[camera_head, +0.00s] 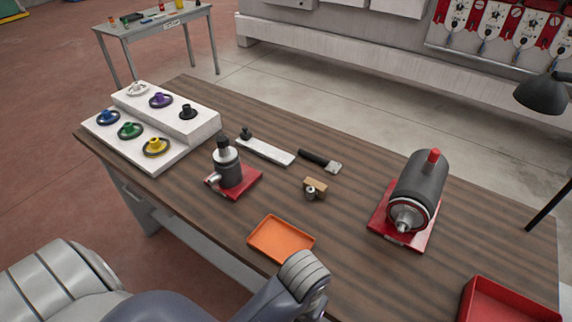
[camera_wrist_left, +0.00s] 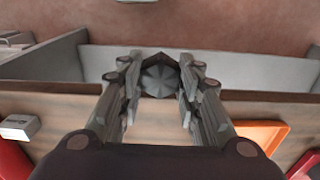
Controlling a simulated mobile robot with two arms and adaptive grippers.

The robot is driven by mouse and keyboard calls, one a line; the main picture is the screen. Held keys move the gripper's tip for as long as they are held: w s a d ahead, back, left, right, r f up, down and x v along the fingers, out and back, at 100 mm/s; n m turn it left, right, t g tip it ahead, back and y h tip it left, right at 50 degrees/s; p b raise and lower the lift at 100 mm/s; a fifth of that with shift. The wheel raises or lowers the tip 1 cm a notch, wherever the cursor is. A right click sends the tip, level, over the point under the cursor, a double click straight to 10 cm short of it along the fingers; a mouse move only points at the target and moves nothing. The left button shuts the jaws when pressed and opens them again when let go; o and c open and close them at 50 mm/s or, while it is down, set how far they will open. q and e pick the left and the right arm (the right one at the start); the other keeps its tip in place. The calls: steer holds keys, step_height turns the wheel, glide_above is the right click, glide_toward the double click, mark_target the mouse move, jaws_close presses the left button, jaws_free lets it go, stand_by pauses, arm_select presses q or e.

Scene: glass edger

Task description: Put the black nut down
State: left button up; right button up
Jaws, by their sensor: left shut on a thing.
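The black nut (camera_wrist_left: 160,74) is a dark, faceted piece between the fingertips of my left gripper (camera_wrist_left: 160,90) in the left wrist view. The gripper is shut on it, one finger on each side. In the head view my left arm reaches in from the bottom left to just below the orange tray, and its gripper and the nut are hidden there. My right gripper shows in neither view.
The orange tray (camera_head: 281,238) lies near the wooden table's (camera_head: 345,260) front edge. A red-based black device (camera_head: 228,170), a small brown block (camera_head: 315,186) and a motor-like grey cylinder (camera_head: 420,185) stand beyond it. A red bin (camera_head: 508,302) is at bottom right. A white stepped stand (camera_head: 205,128) holds coloured knobs.

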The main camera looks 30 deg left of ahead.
arm_select(q)
steer(key=shift+s+a+r, duration=0.1)
steer(key=shift+r, duration=0.1)
steer(key=shift+w, duration=0.5)
steer(key=w, duration=0.3)
steer(key=shift+w+f, duration=0.15)
steer(key=shift+w, duration=0.15)
steer(key=w, duration=0.1)
steer(key=w+b, duration=0.1)
steer(key=w, duration=0.2)
steer(key=shift+w+a+f, duration=0.15)
steer(key=shift+w+f, duration=0.25)
steer(key=w, duration=0.4)
steer(key=shift+w+a, duration=0.15)
steer(key=shift+w, duration=0.35)
steer(key=shift+w+p, duration=0.35)
steer(key=shift+w, duration=0.15)
step_height(320, 180, down, 4)
steer(key=shift+w+r+p, duration=0.1)
steer(key=shift+p, duration=0.6)
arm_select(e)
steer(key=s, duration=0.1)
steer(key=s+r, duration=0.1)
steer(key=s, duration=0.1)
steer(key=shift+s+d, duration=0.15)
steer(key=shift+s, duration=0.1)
